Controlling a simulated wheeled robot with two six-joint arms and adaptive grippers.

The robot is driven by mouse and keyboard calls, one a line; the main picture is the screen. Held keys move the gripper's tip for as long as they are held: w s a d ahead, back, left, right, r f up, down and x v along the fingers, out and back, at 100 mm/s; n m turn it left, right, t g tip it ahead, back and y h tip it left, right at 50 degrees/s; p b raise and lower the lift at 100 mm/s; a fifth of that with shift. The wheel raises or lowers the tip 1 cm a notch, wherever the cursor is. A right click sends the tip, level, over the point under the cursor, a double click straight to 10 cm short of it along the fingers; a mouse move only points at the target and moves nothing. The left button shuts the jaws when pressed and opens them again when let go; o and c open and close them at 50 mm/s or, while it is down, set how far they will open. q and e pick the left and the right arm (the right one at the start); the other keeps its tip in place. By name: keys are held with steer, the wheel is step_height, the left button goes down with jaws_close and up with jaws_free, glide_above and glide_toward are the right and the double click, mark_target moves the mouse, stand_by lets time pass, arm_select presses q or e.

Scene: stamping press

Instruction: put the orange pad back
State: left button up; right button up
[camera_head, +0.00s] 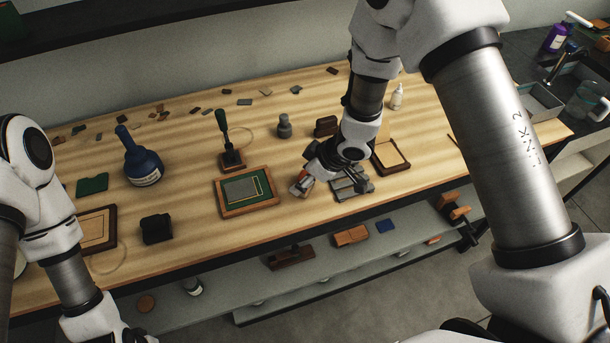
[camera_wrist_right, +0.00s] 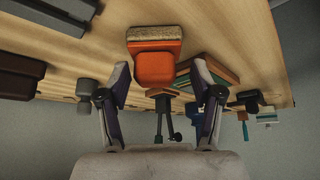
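The orange pad (camera_wrist_right: 154,65), a block with a tan layer along one side, is in front of my right gripper (camera_wrist_right: 161,77) in the right wrist view. The two fingers are spread, one on each side of it, with a visible gap to each. In the head view the pad (camera_head: 300,186) is small and partly hidden by my right gripper (camera_head: 308,176), low over the wooden table. I cannot tell whether the pad touches the table. My left gripper is mostly cut off at the bottom left edge of the head view; its fingers do not show.
A grey metal holder (camera_head: 352,184) is just right of the right gripper. A framed green board (camera_head: 247,207) is to its left, with a green-handled tool (camera_head: 223,128) behind. A wooden tray (camera_head: 391,155), a blue bottle (camera_head: 141,168) and a black block (camera_head: 157,229) also stand there.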

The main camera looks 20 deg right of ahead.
steer(key=shift+r, duration=0.1)
steer(key=p+v, duration=0.1)
steer(key=v, duration=1)
steer(key=shift+d+r, duration=0.2)
steer(key=shift+r, duration=0.15)
steer(key=shift+s, duration=0.1)
